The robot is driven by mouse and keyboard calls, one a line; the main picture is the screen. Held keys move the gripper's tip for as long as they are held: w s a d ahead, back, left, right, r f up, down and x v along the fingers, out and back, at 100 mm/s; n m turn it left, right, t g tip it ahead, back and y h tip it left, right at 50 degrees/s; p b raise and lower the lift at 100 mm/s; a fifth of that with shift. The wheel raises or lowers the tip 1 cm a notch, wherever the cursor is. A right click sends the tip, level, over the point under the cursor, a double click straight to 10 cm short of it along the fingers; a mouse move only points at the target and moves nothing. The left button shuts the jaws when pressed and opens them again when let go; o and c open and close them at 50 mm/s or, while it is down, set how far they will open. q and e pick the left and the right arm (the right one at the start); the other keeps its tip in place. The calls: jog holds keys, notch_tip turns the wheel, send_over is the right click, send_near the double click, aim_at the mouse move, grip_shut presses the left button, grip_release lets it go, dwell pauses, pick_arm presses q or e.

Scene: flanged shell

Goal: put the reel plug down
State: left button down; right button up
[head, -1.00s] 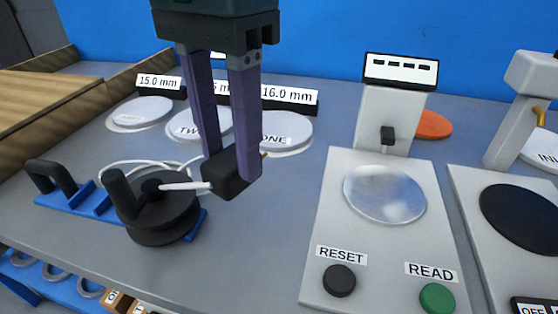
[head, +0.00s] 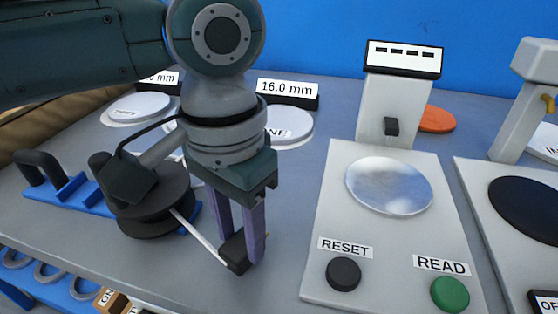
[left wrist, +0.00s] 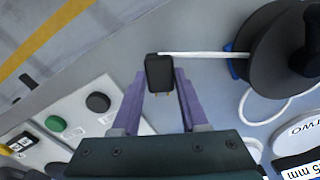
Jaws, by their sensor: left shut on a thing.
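The reel plug (head: 235,251) is a small black block on a white cord, low over the grey table in the head view. My left gripper (head: 243,243) is shut on it, with purple fingers on either side. The plug also shows between the fingertips in the left wrist view (left wrist: 159,73), its brass pins pointing toward the palm. The cord runs from the plug to the black cable reel (head: 150,205), which sits on a blue base at the left. I cannot tell whether the plug touches the table. My right gripper is not in view.
A grey station with RESET (head: 343,274) and READ (head: 450,293) buttons stands right of the plug. White discs (head: 289,124) lie behind, by the size labels. Bare table lies between reel and station. The table's front edge (head: 190,305) is close.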

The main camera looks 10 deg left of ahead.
pick_arm(q)
jog(key=shift+f, duration=0.1)
jog(key=shift+f, duration=0.45)
jog(key=shift+c, duration=2.1)
grip_release()
